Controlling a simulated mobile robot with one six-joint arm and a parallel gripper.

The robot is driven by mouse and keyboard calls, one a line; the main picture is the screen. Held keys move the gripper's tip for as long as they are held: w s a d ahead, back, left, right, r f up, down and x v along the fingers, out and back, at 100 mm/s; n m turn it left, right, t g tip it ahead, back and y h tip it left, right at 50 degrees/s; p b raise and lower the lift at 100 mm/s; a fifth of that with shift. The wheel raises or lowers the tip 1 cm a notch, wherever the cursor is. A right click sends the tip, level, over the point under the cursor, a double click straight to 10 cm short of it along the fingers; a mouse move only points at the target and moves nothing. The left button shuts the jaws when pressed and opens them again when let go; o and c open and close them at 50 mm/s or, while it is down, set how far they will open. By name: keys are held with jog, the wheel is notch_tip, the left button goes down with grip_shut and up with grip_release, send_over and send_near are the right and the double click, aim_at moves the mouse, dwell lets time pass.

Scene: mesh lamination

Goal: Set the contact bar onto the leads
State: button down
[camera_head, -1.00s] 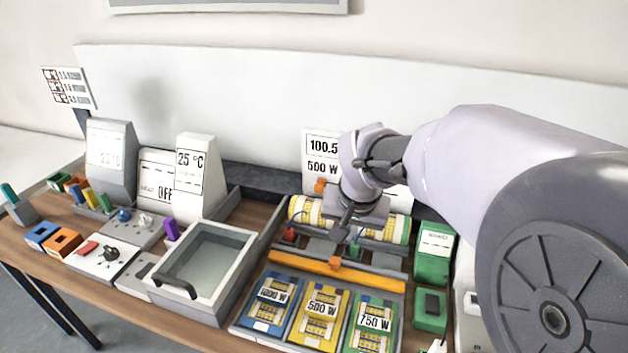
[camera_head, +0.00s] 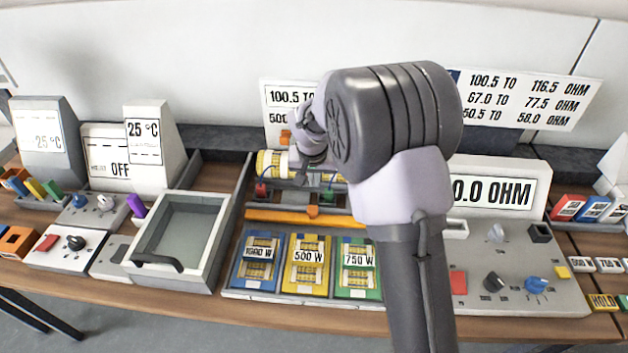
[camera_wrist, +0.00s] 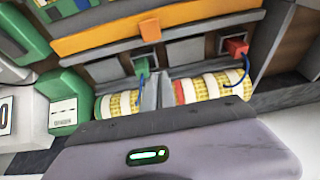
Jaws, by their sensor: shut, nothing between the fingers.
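The orange contact bar (camera_head: 275,216), with a raised orange block on its middle, lies across the fixture in front of the roll. It also shows in the wrist view (camera_wrist: 100,38). Behind it are a red lead clip (camera_head: 262,188) and a green lead clip (camera_head: 327,193), with blue wires running toward the yellow-and-white mesh roll (camera_head: 270,163). The wrist view shows the red clip (camera_wrist: 237,47) and part of the roll (camera_wrist: 215,87). My gripper (camera_head: 307,170) is shut and empty above the roll, apart from the bar. Its fingertips are partly hidden.
Three mesh cards (camera_head: 307,262) lie in front of the bar. A grey tray (camera_head: 180,243) stands left. A meter console (camera_head: 515,265) stands right, with my arm before it. Signs (camera_head: 288,95) stand close behind the roll.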

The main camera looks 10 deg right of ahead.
aim_at(313, 215)
jog(key=b+x, duration=0.1)
jog(key=x, duration=0.4)
jog(key=shift+s+f+b, duration=0.15)
jog(key=shift+f+b, duration=0.05)
jog(key=shift+b, duration=0.15)
jog(key=shift+s+a+r+b, duration=0.1)
jog(key=shift+s+a+b, duration=0.2)
jog(key=shift+s, duration=0.55)
jog(key=shift+s+a+r+b, duration=0.15)
jog(key=shift+s+a, duration=0.15)
jog(key=shift+s, duration=0.55)
